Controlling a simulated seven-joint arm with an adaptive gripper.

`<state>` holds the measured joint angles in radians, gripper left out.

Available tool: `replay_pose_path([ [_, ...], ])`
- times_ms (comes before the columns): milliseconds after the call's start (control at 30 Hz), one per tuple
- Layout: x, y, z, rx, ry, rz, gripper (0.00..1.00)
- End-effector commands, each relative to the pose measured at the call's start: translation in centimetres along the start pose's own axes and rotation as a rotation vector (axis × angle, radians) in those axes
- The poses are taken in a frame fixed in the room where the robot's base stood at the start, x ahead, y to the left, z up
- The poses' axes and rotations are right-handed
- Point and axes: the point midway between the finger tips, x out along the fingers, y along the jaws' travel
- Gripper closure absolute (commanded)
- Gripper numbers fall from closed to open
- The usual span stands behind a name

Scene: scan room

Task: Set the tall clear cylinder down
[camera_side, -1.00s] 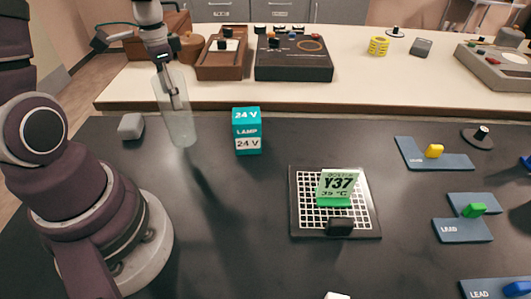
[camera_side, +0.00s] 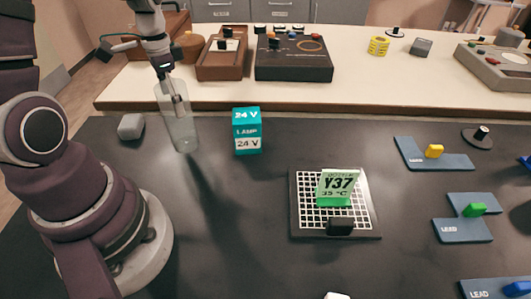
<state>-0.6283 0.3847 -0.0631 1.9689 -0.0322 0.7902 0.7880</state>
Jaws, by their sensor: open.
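The tall clear cylinder (camera_side: 180,132) is at the left back of the dark table, beyond my arm's base. It looks close to upright, leaning slightly in the picture, and its lower end appears to be at the tabletop. My gripper (camera_side: 178,98) is open at the cylinder's upper part, with fingers overlapping its upper wall. I cannot tell whether a finger still touches the glass.
A grey block (camera_side: 131,126) lies just left of the cylinder and a teal lamp box (camera_side: 247,131) stands to its right. A gridded plate (camera_side: 300,222) holds a green Y37 sign. A pale bench (camera_side: 210,99) with devices runs behind.

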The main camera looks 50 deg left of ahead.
Motion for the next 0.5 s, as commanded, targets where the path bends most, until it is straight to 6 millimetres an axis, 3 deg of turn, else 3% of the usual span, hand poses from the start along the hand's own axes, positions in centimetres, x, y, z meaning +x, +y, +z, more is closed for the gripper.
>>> replay_pose_path([
  [133,-2.0,-0.1,-0.1,0.000,0.005,-0.005,0.10],
  [500,-10.8,-0.1,-0.1,0.000,0.005,-0.005,0.10],
])
